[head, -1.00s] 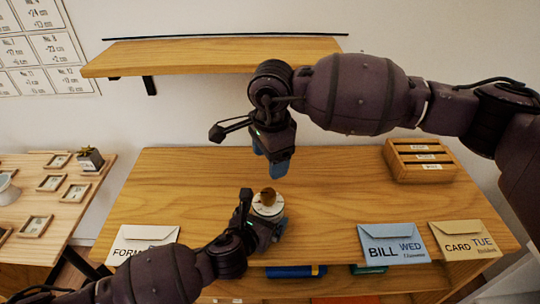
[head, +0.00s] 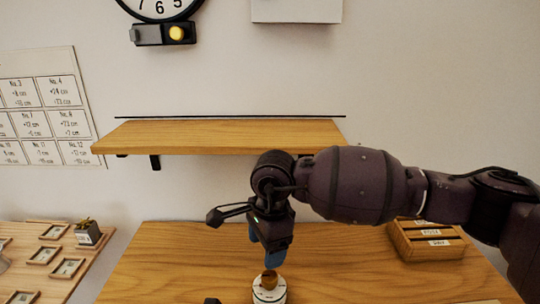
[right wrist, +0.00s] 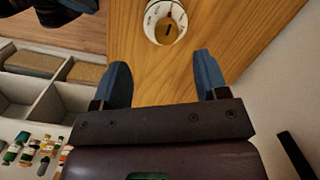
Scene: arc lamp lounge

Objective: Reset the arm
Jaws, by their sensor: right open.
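My right gripper (head: 268,252) hangs fingers down over the wooden cabinet top, in the middle of the head view. In the right wrist view its two blue fingers are apart with nothing between them (right wrist: 161,72). A small round white container (head: 269,295) with something amber-brown in it stands below the fingers in the head view. In the right wrist view the container (right wrist: 150,22) lies beyond the fingertips. Only a small dark piece of my left arm shows at the bottom edge of the head view. Dark and blue parts at the top left of the right wrist view may be my left gripper.
A wooden shelf (head: 225,135) is on the wall behind my right arm. A slotted wooden box (head: 428,242) stands at the right of the cabinet top (head: 180,262). A clock (head: 160,8) hangs above.

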